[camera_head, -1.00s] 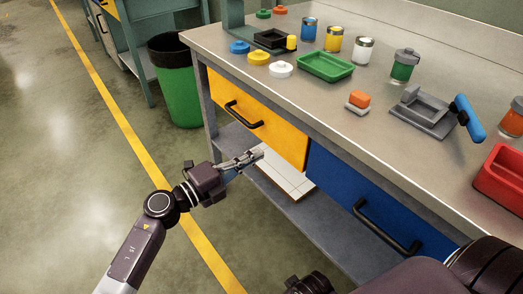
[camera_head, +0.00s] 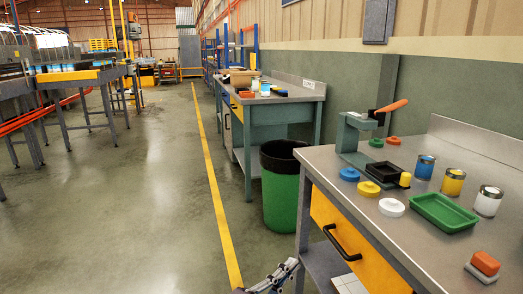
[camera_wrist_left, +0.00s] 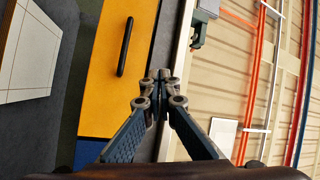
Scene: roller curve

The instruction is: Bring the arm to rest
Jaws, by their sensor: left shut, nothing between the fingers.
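My left gripper (camera_head: 272,281) shows at the bottom edge of the head view, beside the workbench and low in front of its yellow drawer (camera_head: 350,249). In the left wrist view the fingers of my left gripper (camera_wrist_left: 160,78) meet at the tips with nothing between them. The yellow drawer (camera_wrist_left: 112,80) is behind them, closed, with a black handle (camera_wrist_left: 125,47). My right gripper is not in view.
The workbench (camera_head: 410,240) carries a green tray (camera_head: 443,212), several cans, coloured discs and a press (camera_head: 358,140). A green bin (camera_head: 281,190) stands beside it. The floor (camera_head: 130,200) left of the yellow line is clear.

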